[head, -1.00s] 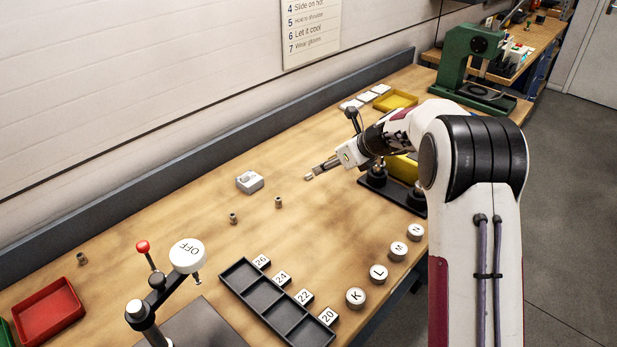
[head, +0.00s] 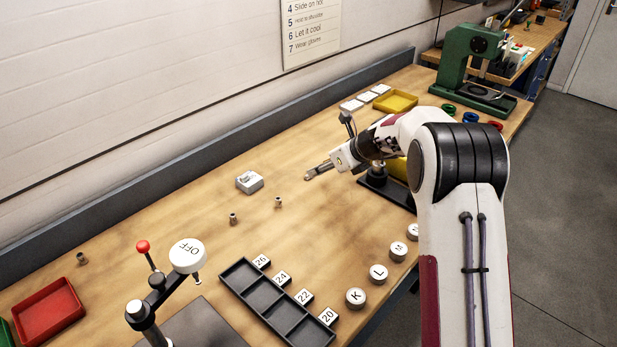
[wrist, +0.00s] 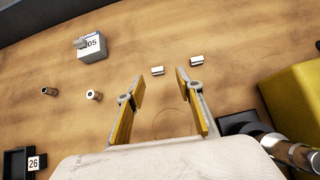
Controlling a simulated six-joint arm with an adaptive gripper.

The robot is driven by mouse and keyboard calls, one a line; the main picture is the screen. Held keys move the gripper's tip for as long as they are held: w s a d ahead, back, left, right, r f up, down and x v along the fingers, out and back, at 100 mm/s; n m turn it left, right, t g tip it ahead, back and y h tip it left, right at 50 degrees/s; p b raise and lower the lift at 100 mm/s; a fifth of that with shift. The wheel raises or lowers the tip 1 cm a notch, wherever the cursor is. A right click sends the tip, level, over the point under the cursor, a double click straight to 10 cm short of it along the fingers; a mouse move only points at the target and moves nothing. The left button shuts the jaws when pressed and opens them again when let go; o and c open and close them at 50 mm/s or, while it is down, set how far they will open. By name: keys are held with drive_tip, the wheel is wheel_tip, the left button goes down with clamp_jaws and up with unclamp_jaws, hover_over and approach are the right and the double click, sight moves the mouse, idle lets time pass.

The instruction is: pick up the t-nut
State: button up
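Two small silver metal pieces, looking like t-nuts, lie on the bench in the wrist view: one (wrist: 157,70) ahead of the gap between my fingertips, the other (wrist: 196,60) just beyond the right fingertip. I cannot tell them apart by shape. My gripper (wrist: 159,77) is open and empty, its yellow-padded fingers spread. In the head view my gripper (head: 309,175) is low over the bench, right of the pale block. I cannot make out either silver piece there; my gripper and wrist seem to cover them.
The pale block (head: 249,182), marked 205, and two round bushings (head: 234,218) (head: 278,202) lie left of my gripper. A black divided tray (head: 244,273) is nearer the front. A yellow bin (wrist: 297,98) and a black-based fixture (head: 375,180) stand close on the right.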

sight(313, 182)
drive_tip(key=shift+w+a+f, duration=0.2)
drive_tip(key=shift+a+f, duration=0.2)
drive_tip(key=shift+f, duration=0.15)
drive_tip(key=shift+w+a+f, duration=0.2)
drive_tip(key=shift+a+f, duration=0.15)
drive_tip(key=shift+f, duration=0.2)
drive_tip(key=shift+x, duration=1.25)
drive_tip(key=c, duration=1)
